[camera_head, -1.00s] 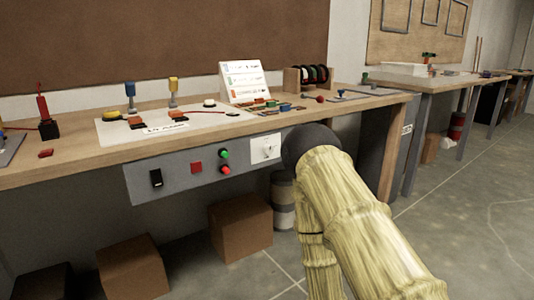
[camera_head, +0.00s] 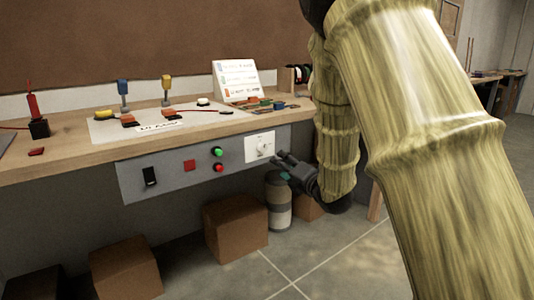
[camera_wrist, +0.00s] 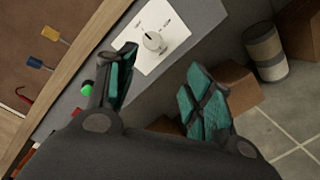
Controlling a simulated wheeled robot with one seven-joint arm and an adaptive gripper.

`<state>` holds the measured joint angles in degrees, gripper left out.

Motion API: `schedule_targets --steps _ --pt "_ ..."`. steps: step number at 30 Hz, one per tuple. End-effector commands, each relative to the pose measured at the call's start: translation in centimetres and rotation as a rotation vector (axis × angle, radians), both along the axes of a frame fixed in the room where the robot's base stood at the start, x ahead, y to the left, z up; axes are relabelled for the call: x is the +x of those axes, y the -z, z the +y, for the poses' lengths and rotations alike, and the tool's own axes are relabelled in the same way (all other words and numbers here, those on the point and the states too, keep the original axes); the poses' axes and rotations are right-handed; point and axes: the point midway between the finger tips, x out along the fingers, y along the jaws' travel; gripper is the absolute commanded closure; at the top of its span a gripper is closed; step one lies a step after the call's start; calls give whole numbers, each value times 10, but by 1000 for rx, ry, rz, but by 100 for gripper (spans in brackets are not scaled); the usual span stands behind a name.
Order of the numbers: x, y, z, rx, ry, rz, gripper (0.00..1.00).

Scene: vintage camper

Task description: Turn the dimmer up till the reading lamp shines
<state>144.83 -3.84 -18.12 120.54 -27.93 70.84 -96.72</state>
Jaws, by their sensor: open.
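The dimmer is a white plate with a round pale knob (camera_head: 263,147) at the right end of the grey panel under the workbench. In the wrist view the dimmer knob (camera_wrist: 154,42) shows beyond my fingers, upper middle, with small dark print around it. My gripper (camera_head: 281,164) is open and empty, just below and right of the dimmer plate in the head view, apart from the knob. Its teal-padded fingers (camera_wrist: 160,95) are spread in the wrist view. I cannot make out a reading lamp in either view.
The grey panel (camera_head: 178,181) also carries a black rocker switch (camera_head: 150,176), a red square, a green button (camera_head: 217,152) and a red button (camera_head: 218,168). Brown boxes (camera_head: 235,227) and a grey-white canister (camera_head: 278,202) stand on the floor below. The workbench (camera_head: 70,160) holds small parts above.

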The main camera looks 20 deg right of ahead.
Motion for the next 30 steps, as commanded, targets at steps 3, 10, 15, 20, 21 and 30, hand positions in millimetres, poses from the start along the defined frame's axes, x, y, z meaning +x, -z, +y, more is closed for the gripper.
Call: schedule_targets --steps 3,10,15,20,21,30 --pt "3 -15 0 -41 -12 -36 48" --pt "24 -16 5 -49 -14 -43 48" --pt "51 -16 13 -48 -13 -42 48" --pt "75 -16 19 -47 -14 -42 48" --pt "81 -16 20 -47 -13 -42 48" --pt "105 -17 27 -47 -13 -40 48"
